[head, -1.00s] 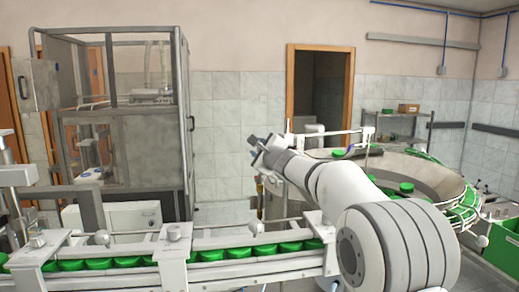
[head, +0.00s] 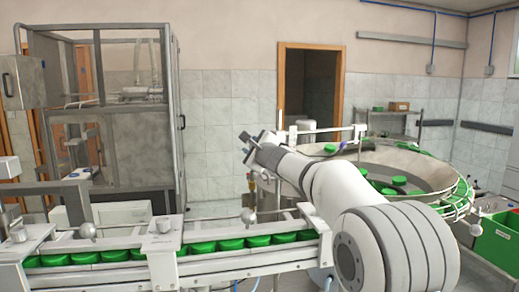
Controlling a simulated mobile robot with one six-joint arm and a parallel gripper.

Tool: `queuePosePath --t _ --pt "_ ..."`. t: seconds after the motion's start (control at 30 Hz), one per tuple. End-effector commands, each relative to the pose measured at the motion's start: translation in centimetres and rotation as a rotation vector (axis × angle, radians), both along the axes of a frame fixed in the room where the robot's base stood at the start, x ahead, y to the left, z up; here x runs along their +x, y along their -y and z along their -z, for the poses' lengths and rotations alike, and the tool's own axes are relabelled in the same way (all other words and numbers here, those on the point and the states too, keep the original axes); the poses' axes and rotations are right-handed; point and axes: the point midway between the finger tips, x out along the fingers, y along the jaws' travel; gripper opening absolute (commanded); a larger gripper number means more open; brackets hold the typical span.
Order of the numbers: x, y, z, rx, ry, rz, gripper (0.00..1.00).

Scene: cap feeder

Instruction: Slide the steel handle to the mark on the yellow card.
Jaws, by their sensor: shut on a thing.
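My arm reaches from the lower right over the conveyor's back rail. My gripper (head: 251,186) points down behind the green-cap track, small and partly hidden by the wrist above it. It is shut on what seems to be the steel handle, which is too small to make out. A round grey knob (head: 248,215) stands just below and in front of the fingers. I cannot make out the yellow card or its mark.
A conveyor track with green caps (head: 230,244) runs along the front, with a grey block (head: 163,247) across it. The feeder bowl (head: 430,178) is right of my arm. A framed cabinet (head: 140,140) stands behind left. A green crate (head: 497,243) is far right.

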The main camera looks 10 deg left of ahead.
Motion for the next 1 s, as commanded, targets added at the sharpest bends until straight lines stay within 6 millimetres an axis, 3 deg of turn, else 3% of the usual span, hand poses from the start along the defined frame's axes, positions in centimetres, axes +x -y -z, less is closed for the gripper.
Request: queuePosePath --t 0.3,0.33,0.57,0.83,1.0 --pt "-0.5 -1.0 0.2 -0.002 0.0 -0.015 0.0" --pt "-0.5 -1.0 0.1 -0.002 0.0 -0.015 0.3" --pt "-0.5 -1.2 0.1 -0.002 0.001 -0.017 0.49" --pt "-0.7 -1.1 0.2 -0.002 0.001 -0.017 0.5" --pt "-2.0 -0.3 0.3 -0.001 0.001 -0.017 0.5"
